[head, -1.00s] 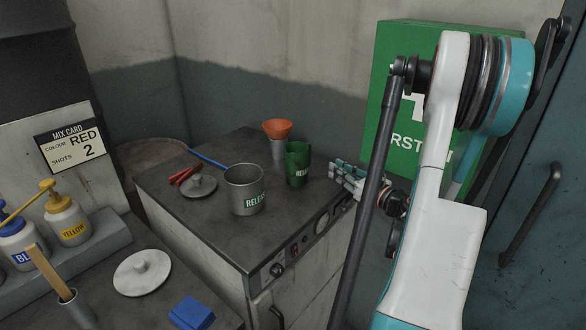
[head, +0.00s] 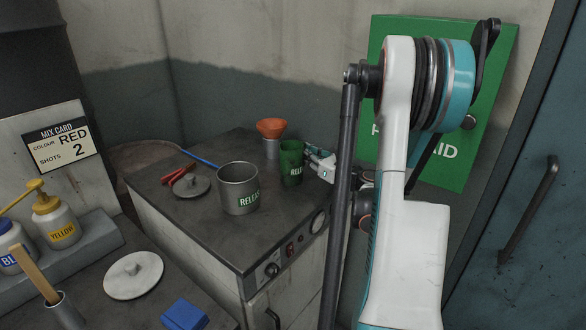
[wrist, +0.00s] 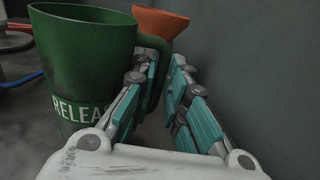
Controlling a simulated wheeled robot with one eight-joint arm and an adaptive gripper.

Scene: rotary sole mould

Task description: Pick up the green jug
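My gripper (head: 317,163) is at the jug's right, on the handle side. In the wrist view its teal-padded fingers (wrist: 164,62) are apart, with part of the handle showing between and beyond them. The left finger hides some of the handle. A gap shows beside the right finger.
An orange funnel (head: 271,128) in a metal holder stands close behind the jug. A metal pot (head: 238,189) labelled RELEASE, a grey lid (head: 191,186) and red-handled tool (head: 176,174) lie left. A green first-aid box (head: 490,100) hangs behind my arm.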

